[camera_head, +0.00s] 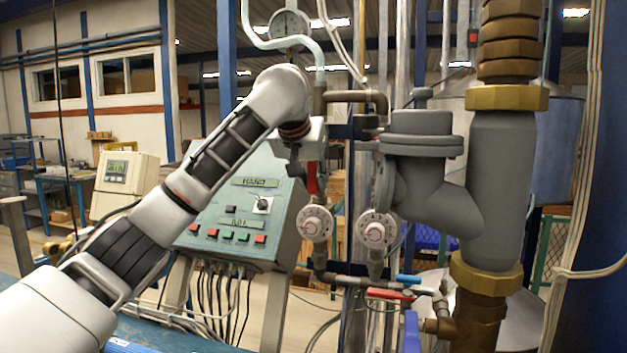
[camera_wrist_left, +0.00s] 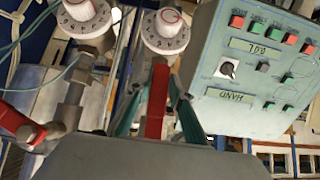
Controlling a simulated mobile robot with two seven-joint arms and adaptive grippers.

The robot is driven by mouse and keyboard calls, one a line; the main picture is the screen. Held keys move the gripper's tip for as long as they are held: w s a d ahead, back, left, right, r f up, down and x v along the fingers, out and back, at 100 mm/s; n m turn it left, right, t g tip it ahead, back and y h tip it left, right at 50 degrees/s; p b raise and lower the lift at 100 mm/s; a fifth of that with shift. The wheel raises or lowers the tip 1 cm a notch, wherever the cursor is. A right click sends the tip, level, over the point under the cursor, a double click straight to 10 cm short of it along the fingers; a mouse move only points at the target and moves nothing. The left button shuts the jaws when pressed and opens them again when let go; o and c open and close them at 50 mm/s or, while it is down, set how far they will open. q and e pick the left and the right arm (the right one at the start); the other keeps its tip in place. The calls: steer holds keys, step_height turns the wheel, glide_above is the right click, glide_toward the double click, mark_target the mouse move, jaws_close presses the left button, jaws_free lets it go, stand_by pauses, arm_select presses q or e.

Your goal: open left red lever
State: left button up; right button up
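The left red lever (camera_head: 312,178) stands upright on the pipe just right of the control box, above a white round dial (camera_head: 315,223). In the left wrist view the red lever (camera_wrist_left: 157,100) lies between the two greenish fingers of my left gripper (camera_wrist_left: 158,112). Some gap shows on the left side, and the fingers look open around it. In the head view my left gripper (camera_head: 302,165) is at the lever, its fingers mostly hidden by the wrist. My right gripper is not in view.
A second red lever (camera_head: 390,294) and a blue lever (camera_head: 408,279) sit lower right. The control box (camera_head: 240,210) with buttons is close beside the gripper. A second white dial (camera_head: 376,231) and a large grey valve (camera_head: 422,150) stand to the right.

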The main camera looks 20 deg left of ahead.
arm_select(q)
steer(key=shift+o, duration=0.7)
steer(key=shift+a, duration=0.1)
steer(key=shift+s+r, duration=0.35)
steer(key=shift+r, duration=0.1)
steer(key=v, duration=1.1)
steer(key=shift+f, duration=0.1)
